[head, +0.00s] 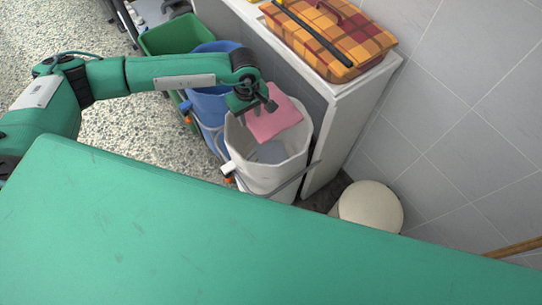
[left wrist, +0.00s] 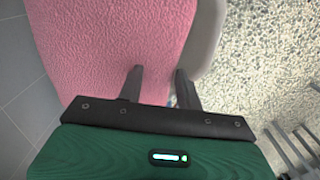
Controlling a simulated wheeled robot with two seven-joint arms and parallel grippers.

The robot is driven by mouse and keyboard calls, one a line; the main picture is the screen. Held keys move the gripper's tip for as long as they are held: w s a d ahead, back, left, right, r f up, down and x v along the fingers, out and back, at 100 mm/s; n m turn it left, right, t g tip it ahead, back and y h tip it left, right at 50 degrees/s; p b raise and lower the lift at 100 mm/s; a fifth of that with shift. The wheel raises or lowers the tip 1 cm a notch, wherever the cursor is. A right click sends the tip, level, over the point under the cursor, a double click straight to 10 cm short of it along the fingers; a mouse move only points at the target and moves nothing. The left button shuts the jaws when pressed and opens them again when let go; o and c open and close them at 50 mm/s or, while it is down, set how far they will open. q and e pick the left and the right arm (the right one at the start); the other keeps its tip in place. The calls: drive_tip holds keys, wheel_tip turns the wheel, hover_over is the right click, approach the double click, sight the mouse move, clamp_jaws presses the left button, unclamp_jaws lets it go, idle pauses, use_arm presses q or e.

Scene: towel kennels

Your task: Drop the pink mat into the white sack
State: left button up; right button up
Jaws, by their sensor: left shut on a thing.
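The pink mat (head: 272,118) hangs from my left gripper (head: 262,108), over the mouth of the white sack (head: 268,180). In the left wrist view the pink mat (left wrist: 110,40) fills the upper left, and the fingers of my left gripper (left wrist: 158,72) show at its edge. The gripper is shut on the mat. Part of the white sack's rim (left wrist: 206,35) shows beside the mat. The sack stands open, and its inside is partly hidden by the mat. My right gripper is not in view.
A blue sack (head: 210,100) and a green bin (head: 178,38) stand behind the white sack. A white shelf unit (head: 335,110) right of it bears a checked orange case (head: 335,40) with a dark bar. A round cream lidded object (head: 370,207) stands at the right.

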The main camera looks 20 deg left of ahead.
use_arm(q)
drive_tip(key=shift+f, duration=0.2)
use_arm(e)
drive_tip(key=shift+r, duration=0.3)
use_arm(q)
drive_tip(key=o, duration=1.1)
drive_tip(key=shift+c, duration=0.2)
wheel_tip(320, 180, up, 14)
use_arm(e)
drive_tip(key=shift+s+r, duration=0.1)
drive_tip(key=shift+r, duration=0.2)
use_arm(q)
drive_tip(key=shift+f, duration=0.1)
